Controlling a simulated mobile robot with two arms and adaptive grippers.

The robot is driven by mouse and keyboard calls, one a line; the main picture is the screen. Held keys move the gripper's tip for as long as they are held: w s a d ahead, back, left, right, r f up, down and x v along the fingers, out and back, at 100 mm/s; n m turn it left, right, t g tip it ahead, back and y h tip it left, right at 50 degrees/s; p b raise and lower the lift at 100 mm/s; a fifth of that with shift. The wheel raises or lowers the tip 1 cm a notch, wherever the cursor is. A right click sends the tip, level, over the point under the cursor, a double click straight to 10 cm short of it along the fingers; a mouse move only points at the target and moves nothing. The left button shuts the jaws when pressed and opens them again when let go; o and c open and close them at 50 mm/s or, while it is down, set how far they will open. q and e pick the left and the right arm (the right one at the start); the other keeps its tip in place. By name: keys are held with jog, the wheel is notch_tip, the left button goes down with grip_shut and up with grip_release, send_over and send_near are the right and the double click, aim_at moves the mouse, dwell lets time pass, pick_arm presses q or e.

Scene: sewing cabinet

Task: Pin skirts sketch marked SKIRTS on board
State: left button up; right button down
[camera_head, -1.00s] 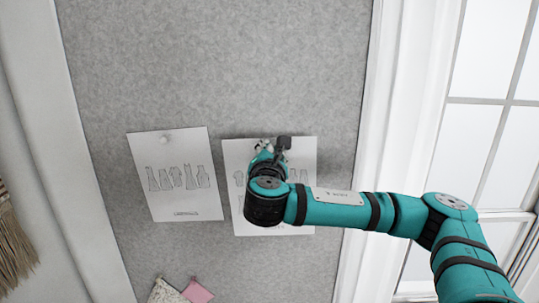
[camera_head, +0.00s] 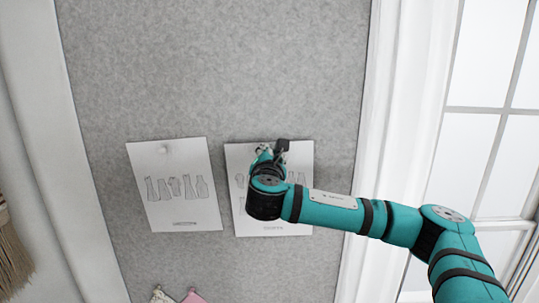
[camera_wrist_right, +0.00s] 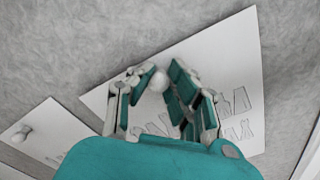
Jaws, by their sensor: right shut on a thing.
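A white sheet with several skirt-like outlines (camera_head: 300,222) lies against the grey board (camera_head: 220,80), right of another sheet. Its small caption is too small to read. My right gripper (camera_wrist_right: 162,84) is in front of this sheet's upper part and hides its middle in the head view. In the right wrist view its fingers are shut on a white round-headed pin (camera_wrist_right: 158,82) at the sheet (camera_wrist_right: 215,60). Whether the pin's point is in the board is hidden. My left gripper is not in view.
A second sheet with garment drawings (camera_head: 180,212) hangs on the left, with a white pin (camera_head: 163,149) near its top. Fabric swatches (camera_head: 193,297) show at the bottom edge. A window (camera_head: 490,70) is at the right, a straw broom (camera_head: 12,255) at the left.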

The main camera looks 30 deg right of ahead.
jog(key=shift+w+d, duration=0.2)
jog(key=shift+w, duration=0.1)
dwell(0.8)
jog(key=shift+r, duration=0.1)
